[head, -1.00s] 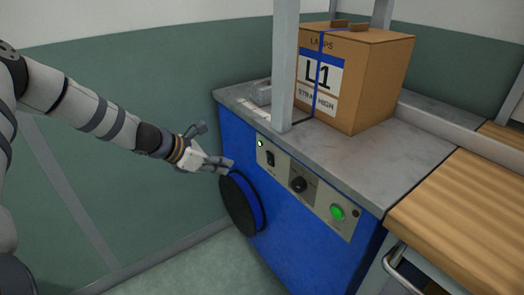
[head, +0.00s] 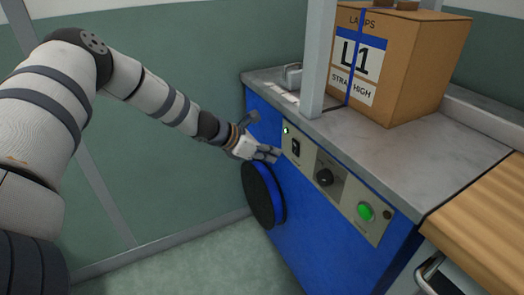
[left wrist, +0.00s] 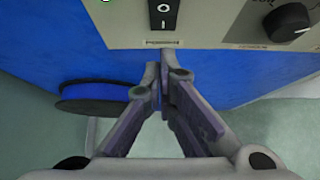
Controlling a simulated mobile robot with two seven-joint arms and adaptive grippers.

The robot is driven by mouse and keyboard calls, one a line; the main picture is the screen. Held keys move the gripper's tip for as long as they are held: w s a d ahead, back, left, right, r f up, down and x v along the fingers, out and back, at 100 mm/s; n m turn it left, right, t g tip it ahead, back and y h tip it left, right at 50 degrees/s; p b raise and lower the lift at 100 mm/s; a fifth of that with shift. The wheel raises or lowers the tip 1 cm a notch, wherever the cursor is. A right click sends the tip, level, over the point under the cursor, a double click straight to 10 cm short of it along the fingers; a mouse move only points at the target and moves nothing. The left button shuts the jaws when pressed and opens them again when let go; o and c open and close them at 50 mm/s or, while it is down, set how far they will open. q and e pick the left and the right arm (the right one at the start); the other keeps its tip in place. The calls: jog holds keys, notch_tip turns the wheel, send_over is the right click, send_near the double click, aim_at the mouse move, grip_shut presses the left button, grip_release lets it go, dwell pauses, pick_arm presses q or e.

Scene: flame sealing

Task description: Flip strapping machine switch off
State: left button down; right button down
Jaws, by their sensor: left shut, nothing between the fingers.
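The strapping machine (head: 300,225) is a blue cabinet with a grey top. Its front panel carries a black rocker switch (head: 296,148) beside a lit green lamp (head: 286,131). In the left wrist view the switch (left wrist: 164,14) shows at the top, with O and I marks. My left gripper (head: 277,153) is shut and empty, its fingertips just left of and slightly below the switch in the head view. In the left wrist view the closed fingertips (left wrist: 160,75) sit below the switch and look apart from it. My right gripper is not in view.
The panel also has a black knob (head: 325,177) and a green button (head: 366,211). A strap reel (head: 264,195) juts from the cabinet below my left gripper. A grey post (head: 319,60) and a cardboard box (head: 408,65) with a blue strap stand on top.

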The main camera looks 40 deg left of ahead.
aim_at(294, 143)
pick_arm(q)
jog(key=w, duration=0.1)
jog(key=w+d, duration=0.1)
jog(key=w+r, duration=0.1)
jog(key=shift+w+d, duration=0.2)
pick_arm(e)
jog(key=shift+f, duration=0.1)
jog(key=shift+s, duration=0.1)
pick_arm(q)
jog(key=shift+w+d+r, duration=0.2)
jog(key=shift+w+r, duration=0.15)
jog(key=shift+w, duration=0.1)
jog(key=shift+f, duration=0.1)
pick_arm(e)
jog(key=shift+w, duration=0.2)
pick_arm(q)
jog(key=shift+r+p, duration=0.45)
jog(key=shift+r, duration=0.4)
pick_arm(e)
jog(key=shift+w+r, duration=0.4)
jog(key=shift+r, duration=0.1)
